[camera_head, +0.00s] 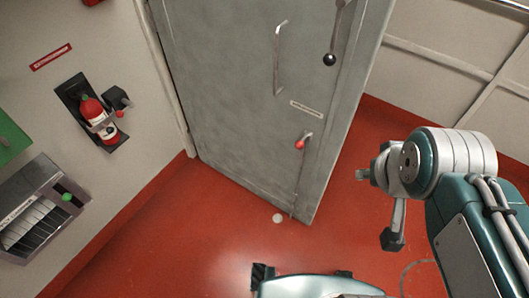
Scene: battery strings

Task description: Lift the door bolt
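The grey door (235,105) stands upright in the middle of the head view and looks closed. The door bolt (306,140) is a small metal rod low on the door near its right edge, with a red knob on its handle. Its thin rod runs down towards the floor. My gripper (382,195) is at the right, in front of the door's right side and apart from the bolt.
Higher on the door are a long pull handle (277,60) and a lever with a black ball (329,58). A fire extinguisher (97,118) and a grey box (35,210) are on the left wall.

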